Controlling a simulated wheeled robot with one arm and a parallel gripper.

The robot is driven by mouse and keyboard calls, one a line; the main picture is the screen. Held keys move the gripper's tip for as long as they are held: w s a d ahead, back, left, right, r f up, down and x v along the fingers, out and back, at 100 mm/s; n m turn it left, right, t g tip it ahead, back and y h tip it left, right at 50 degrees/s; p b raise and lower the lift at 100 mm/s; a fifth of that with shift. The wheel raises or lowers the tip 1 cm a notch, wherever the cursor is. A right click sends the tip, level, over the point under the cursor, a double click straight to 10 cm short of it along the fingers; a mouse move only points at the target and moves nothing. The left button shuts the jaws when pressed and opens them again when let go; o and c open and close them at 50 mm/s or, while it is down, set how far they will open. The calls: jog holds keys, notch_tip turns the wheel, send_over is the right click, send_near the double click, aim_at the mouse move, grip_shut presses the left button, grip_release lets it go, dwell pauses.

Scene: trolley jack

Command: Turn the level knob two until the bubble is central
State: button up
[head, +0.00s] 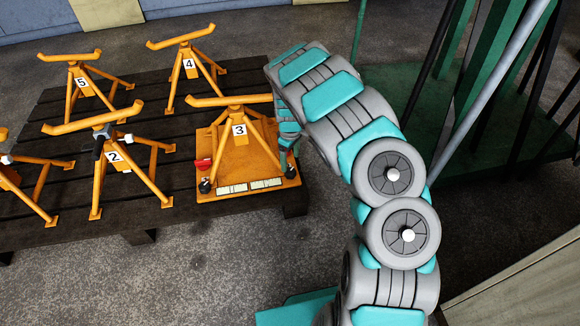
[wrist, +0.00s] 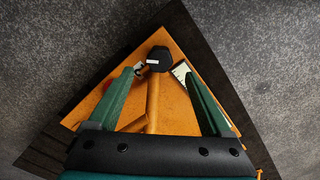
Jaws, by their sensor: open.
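The orange levelling plate (head: 222,170) carries stand 3 (head: 238,128) on the dark slatted pallet. Pale level vials (head: 265,184) lie along its front edge; their bubbles are too small to make out. A black knob (head: 205,186) sits at the front left corner and another (head: 290,172) at the front right. My gripper (head: 288,146) is at the plate's right side, partly hidden by my arm. In the wrist view my gripper (wrist: 158,75) is open. A black knob (wrist: 159,58) with a small white label shows between and just beyond the green fingertips, apparently untouched.
A red part (head: 203,164) is at the plate's left edge. Orange stands 2 (head: 114,157), 4 (head: 189,65) and 5 (head: 82,84) stand on the pallet (head: 160,185) to the left and behind. Green posts (head: 490,60) rise at right. The front floor is clear.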

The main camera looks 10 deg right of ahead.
aim_at(290, 171)
notch_tip(290, 171, down, 6)
jog(key=shift+r, duration=0.15)
grip_shut()
dwell(0.7)
